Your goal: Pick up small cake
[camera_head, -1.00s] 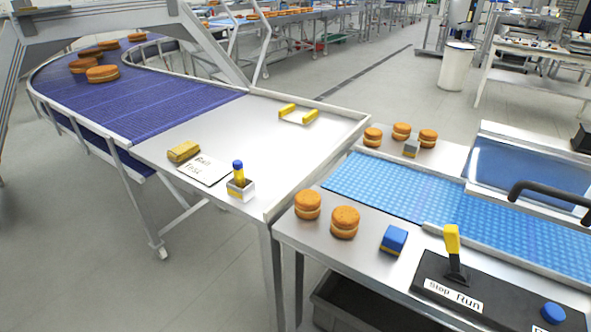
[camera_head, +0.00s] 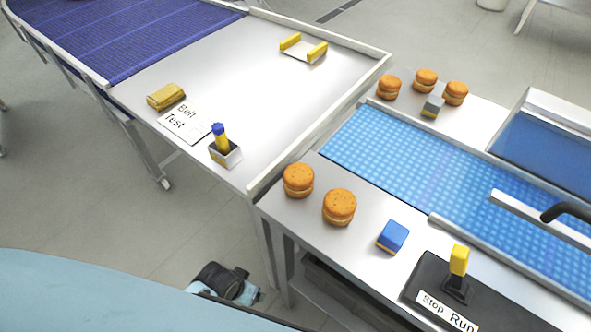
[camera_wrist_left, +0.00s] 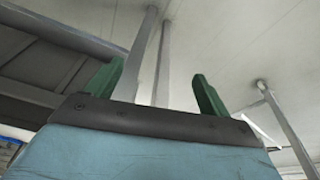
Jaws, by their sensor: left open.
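Two small round cakes, orange-brown with a pale middle layer, stand on the near metal ledge of the blue belt: a left one (camera_head: 298,180) and a right one (camera_head: 339,207). Three more cakes (camera_head: 425,80) stand on the far ledge around a small grey block. My left gripper (camera_wrist_left: 157,90) shows in the left wrist view with its two green fingers wide apart and nothing between them. Behind the fingers are metal legs and floor. A dark and light-blue part of mine shows low in the head view, well below the cakes. My right gripper is not in view.
A blue block (camera_head: 393,236) sits right of the near cakes, then the yellow lever (camera_head: 459,261) on a black panel. The metal table (camera_head: 265,95) holds a yellow block (camera_head: 166,96), a sign and a blue-topped marker in a holder (camera_head: 224,150).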

